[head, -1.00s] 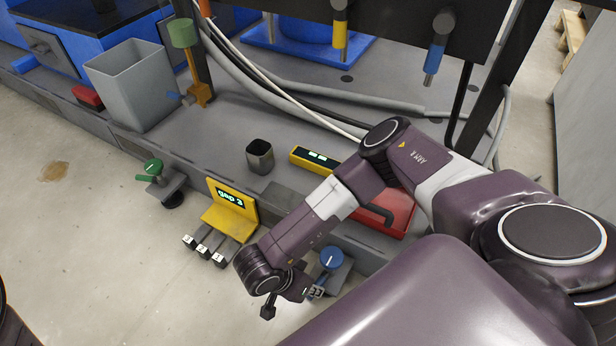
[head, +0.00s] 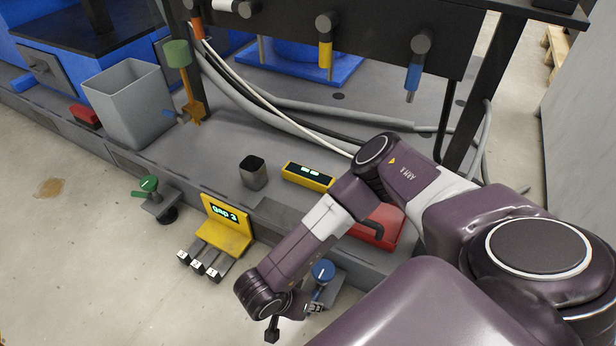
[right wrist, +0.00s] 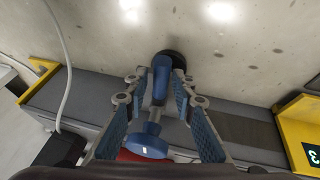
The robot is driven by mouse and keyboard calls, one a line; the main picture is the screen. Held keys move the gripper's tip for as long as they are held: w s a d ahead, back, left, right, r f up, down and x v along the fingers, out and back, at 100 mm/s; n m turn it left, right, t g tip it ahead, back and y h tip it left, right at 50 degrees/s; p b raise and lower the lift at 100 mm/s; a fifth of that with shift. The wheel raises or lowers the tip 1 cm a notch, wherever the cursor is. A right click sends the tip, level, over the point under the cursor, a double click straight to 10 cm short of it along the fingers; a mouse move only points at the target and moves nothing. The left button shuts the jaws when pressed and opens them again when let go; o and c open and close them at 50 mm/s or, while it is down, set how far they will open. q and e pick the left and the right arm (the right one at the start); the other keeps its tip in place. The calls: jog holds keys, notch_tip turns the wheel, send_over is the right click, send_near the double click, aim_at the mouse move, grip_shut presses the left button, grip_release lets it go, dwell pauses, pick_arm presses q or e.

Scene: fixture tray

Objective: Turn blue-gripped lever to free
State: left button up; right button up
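A blue-gripped lever with a round blue top (head: 323,271) sits on a small bracket at the front edge of the grey bench. In the right wrist view its blue grip (right wrist: 161,80) stands between my fingers, with its blue disc (right wrist: 147,142) nearer the camera. My right gripper (head: 312,306) is beside this lever at its lower left, partly hidden by its own wrist. In the right wrist view the gripper (right wrist: 159,90) is open, its fingers on either side of the grip; I cannot tell whether they touch it. My left gripper is out of view.
A green lever (head: 148,184) sits on a similar bracket to the left. A yellow display stand (head: 226,232) with several small keys is between them. A dark cup (head: 253,173), yellow-framed display (head: 307,177) and red case (head: 380,228) are behind. Coloured handles, one blue (head: 412,78), hang from the panel.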

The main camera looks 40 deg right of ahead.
jog(key=shift+o, duration=0.7)
jog(key=v, duration=1.2)
